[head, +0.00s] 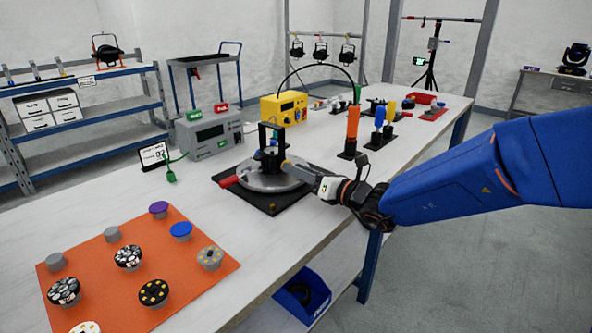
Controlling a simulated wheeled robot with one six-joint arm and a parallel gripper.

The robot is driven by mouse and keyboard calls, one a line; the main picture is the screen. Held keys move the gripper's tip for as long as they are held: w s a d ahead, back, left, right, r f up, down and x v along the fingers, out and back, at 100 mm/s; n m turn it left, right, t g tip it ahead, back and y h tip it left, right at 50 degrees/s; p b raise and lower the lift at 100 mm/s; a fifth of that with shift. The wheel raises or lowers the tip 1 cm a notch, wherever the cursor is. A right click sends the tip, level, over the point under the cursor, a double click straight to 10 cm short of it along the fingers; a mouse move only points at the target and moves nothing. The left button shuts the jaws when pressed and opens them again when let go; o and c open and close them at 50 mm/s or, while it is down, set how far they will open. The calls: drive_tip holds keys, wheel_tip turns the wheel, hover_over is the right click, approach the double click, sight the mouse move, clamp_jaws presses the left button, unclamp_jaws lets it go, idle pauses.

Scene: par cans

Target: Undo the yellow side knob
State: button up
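A round silver plate (266,184) lies on a black square base (284,207) on the white table. A black upright fixture (266,140) stands on the plate, and a red handle (229,182) sticks out at its left. A small yellowish patch (286,163) shows at the fixture's right side, where my gripper (291,167) meets it; this may be the yellow side knob, mostly hidden. My gripper comes in from the right, low over the plate. The picture is too small to show whether its fingers are apart or closed on the knob.
A grey box (210,135) with lit labels and a yellow box (284,108) stand behind. Upright orange (353,122) and blue tools stand right of the fixture. An orange mat (207,287) with several knobs lies at the front left. Bare table lies between mat and base.

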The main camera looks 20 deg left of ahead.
drive_tip(key=shift+w+a, duration=0.2)
drive_tip(key=shift+a, duration=0.25)
drive_tip(key=c, duration=0.8)
drive_tip(key=n, duration=0.4)
drive_tip(key=shift+s+n, duration=0.1)
drive_tip(key=shift+n, duration=0.2)
drive_tip(key=n, duration=0.4)
drive_tip(key=shift+n, duration=0.3)
